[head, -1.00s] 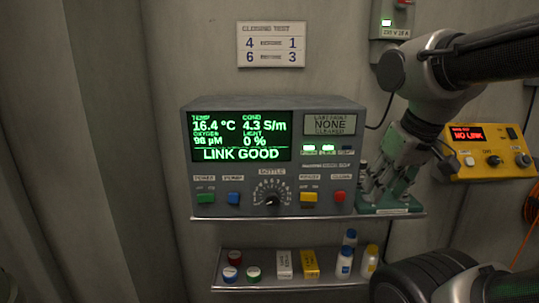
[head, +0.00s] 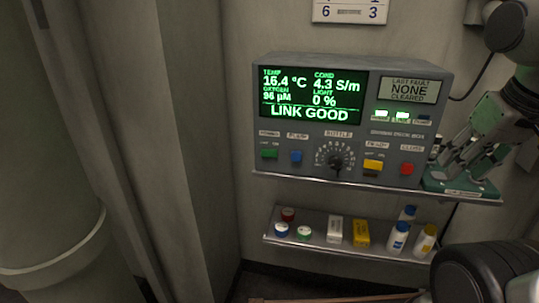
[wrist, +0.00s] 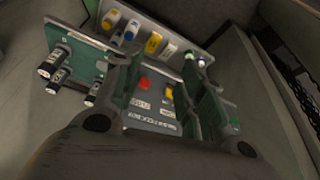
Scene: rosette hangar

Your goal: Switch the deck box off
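The deck box (head: 432,134) is a grey cabinet on a wall shelf. Its lit green screen (head: 312,98) reads LINK GOOD. Along its front are a green switch (head: 269,153) at far left, a blue switch (head: 296,156), a round dial (head: 336,161), a yellow switch (head: 373,165) and a red button (head: 407,169). My gripper (head: 465,157) is at the box's right end, above the green rack. In the wrist view my gripper (wrist: 155,92) has its fingers apart and empty, with the red button (wrist: 144,83) showing between them.
A green rack (head: 460,187) stands right of the box; the wrist view shows dark vials in it. A lower shelf (head: 350,247) holds caps, small boxes and bottles. A large pipe (head: 50,240) is at left. The wall left of the box is clear.

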